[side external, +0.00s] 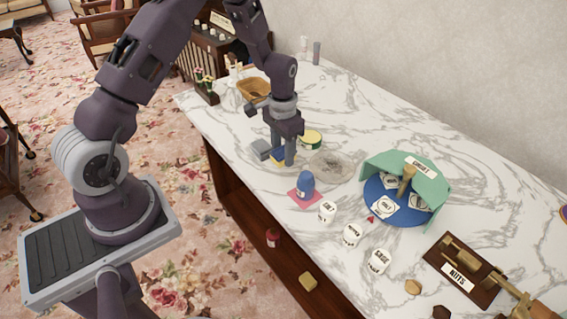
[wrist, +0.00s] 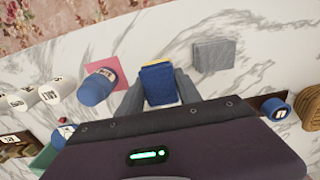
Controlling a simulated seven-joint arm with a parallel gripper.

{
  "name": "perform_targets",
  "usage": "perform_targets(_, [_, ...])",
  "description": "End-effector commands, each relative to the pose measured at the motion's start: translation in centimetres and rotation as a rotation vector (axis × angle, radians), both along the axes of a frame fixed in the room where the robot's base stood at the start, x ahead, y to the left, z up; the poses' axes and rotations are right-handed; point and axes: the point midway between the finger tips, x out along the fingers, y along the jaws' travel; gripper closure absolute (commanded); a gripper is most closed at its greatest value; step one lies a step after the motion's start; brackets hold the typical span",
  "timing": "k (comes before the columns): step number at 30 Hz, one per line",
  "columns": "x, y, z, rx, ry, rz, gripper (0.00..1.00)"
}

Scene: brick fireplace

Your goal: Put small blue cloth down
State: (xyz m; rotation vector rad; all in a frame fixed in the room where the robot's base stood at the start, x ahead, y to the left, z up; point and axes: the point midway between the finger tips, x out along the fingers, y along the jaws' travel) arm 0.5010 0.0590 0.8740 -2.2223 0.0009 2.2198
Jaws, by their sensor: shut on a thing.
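The small blue cloth (wrist: 160,86) is between the two fingers of my gripper (wrist: 158,90) in the wrist view. It looks like a folded dark blue block. A yellow piece (wrist: 157,64) shows at its far edge; I cannot tell if it is part of the cloth or a separate thing under it. In the side view my gripper (side external: 281,158) points down, low at the counter's front edge, and is shut on the cloth, which is mostly hidden. I cannot tell whether the cloth touches anything below.
A grey folded block (wrist: 213,54) lies beside the gripper. A blue jar (side external: 306,185) stands on a pink square (side external: 293,194). A clear round dish (side external: 332,165) and a yellow-green tin (side external: 311,137) are near. Marble (side external: 370,105) behind is clear.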

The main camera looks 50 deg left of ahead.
Motion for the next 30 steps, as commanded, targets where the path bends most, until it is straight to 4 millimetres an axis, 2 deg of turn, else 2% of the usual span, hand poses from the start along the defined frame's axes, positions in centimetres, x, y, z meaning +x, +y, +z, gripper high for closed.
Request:
perform_targets(7, [0.0,0.0,-3.9,-0.001,0.002,0.001,0.92])
perform_targets(16, [0.0,0.0,-4.1,0.0,0.001,0.001,0.92])
perform_targets(17, [0.0,0.0,-4.1,0.0,0.0,0.001,0.55])
perform_targets(20, [0.0,0.0,-4.0,0.0,0.0,0.001,0.38])
perform_targets(30, [0.0,0.0,-3.8,0.0,0.0,0.001,0.38])
